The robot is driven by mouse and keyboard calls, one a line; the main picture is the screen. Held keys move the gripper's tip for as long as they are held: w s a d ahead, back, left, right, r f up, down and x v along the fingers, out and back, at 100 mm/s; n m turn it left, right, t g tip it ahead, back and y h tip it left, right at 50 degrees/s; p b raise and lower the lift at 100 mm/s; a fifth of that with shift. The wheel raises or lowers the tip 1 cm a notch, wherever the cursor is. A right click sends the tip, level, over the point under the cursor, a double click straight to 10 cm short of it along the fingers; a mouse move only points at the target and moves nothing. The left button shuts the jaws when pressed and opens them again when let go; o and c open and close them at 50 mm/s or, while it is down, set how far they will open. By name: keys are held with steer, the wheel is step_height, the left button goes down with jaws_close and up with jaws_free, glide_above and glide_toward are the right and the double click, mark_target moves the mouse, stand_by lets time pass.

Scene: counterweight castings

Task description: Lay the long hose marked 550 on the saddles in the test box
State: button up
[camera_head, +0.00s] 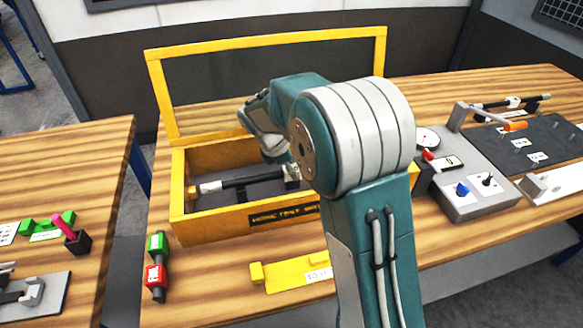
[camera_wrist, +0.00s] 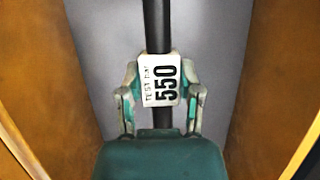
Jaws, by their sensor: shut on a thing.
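The black hose (camera_wrist: 157,25) carries a white label reading 550 between my fingers in the wrist view. My gripper (camera_wrist: 161,92) is shut on it at the label. In the head view the hose (camera_head: 250,181) lies low inside the yellow test box (camera_head: 178,210), running left to right, with a white and orange end at the left. My arm hides its right part and most of my gripper. I cannot make out the saddles clearly, nor whether the hose rests on them.
The box's framed lid (camera_head: 158,95) stands open behind. A red and green part (camera_head: 156,265) and a yellow block (camera_head: 290,272) lie in front of the box. A grey gauge panel (camera_head: 470,200) stands to the right. Wooden box walls rise on both sides of my gripper.

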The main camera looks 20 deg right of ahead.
steer(key=shift+f, duration=0.3)
steer(key=o, duration=1.2)
steer(key=shift+c, duration=0.2)
steer(key=shift+r, duration=3.5)
